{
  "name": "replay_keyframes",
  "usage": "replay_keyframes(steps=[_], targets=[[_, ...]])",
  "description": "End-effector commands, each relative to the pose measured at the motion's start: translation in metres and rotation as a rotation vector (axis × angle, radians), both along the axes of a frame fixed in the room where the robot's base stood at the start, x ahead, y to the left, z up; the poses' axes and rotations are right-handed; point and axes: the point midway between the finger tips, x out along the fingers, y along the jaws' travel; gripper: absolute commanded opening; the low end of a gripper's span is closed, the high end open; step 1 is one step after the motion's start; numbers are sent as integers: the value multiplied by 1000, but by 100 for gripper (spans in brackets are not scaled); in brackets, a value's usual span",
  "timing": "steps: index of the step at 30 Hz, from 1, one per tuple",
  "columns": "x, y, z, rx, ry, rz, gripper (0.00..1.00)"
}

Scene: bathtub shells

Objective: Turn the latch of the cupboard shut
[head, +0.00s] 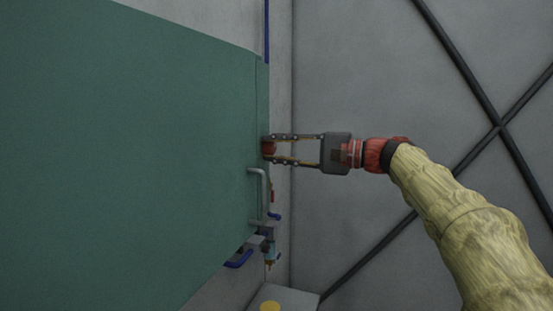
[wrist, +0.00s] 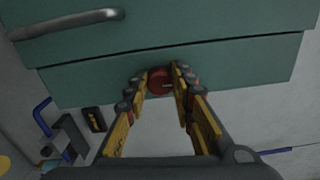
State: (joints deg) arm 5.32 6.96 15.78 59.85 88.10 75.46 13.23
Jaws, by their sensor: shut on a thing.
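The green cupboard (head: 130,150) fills the left of the head view; its front also spans the top of the wrist view (wrist: 220,65). A round red latch (wrist: 159,82) sits on the cupboard's edge strip. It also shows in the head view (head: 267,147), partly hidden by the fingertips. My gripper (head: 268,149) reaches in from the right and is shut on the latch, one finger on each side of it. In the wrist view the fingers (wrist: 163,84) close around the latch near the middle. The latch's exact turn angle is hard to tell.
A grey bar handle (head: 263,195) is on the cupboard just below my gripper in the head view. Pipes with blue parts (head: 268,240) stand below it. A grey box with a yellow spot (head: 290,298) is at the bottom. The wall at right has dark crossed bars (head: 497,128).

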Motion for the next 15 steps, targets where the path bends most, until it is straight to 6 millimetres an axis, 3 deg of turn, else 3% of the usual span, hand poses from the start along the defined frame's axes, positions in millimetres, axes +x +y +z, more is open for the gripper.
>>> replay_keyframes(steps=[15], targets=[[0, 0, -2, -40, -106, 1, 0]])
